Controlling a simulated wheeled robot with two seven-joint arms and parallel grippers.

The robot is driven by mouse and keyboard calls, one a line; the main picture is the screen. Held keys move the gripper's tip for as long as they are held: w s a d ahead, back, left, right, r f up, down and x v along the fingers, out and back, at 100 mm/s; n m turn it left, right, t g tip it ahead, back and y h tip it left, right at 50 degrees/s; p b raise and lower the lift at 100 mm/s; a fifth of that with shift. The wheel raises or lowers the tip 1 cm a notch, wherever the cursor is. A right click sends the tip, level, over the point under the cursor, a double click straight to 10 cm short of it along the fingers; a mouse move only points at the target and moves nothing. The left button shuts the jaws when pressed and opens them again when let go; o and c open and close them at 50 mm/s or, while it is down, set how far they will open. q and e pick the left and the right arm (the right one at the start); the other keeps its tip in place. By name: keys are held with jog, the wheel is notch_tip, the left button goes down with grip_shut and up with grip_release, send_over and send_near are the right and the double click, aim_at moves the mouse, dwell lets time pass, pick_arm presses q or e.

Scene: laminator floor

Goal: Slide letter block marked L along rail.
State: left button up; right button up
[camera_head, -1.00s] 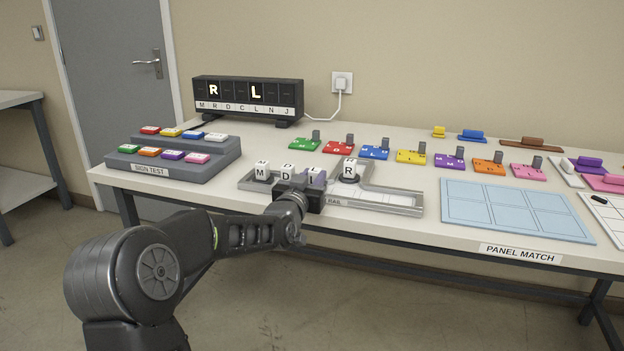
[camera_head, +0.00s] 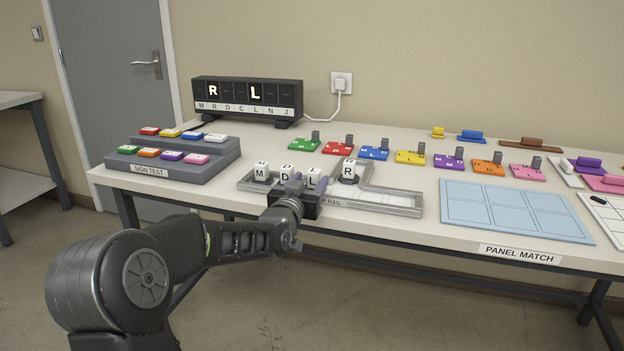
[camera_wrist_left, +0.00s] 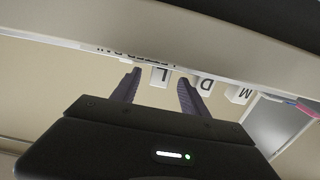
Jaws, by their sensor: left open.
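The white letter block marked L (camera_head: 314,177) stands in the grey rail tray (camera_head: 394,210), between blocks D (camera_head: 286,173) and R (camera_head: 348,169). Block M (camera_head: 261,171) stands at the tray's left end. My left gripper (camera_head: 309,182) is open in front of block L, at the tray's front side. In the left wrist view, which is upside down, block L (camera_wrist_left: 160,77) shows between the two spread fingers (camera_wrist_left: 157,84); contact cannot be told. My right gripper is out of view.
A display (camera_head: 248,99) showing R and L stands behind. A stepped sign-test stand (camera_head: 172,170) is at left. Several coloured letter pieces stand behind the rail, and a light-blue panel (camera_head: 515,210) lies to its right. The rail's right branch looks empty.

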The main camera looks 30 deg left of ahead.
pick_arm(q)
jog(key=v, duration=0.5)
jog(key=shift+s+d, duration=0.1)
jog(key=shift+s, duration=0.2)
dwell(0.9)
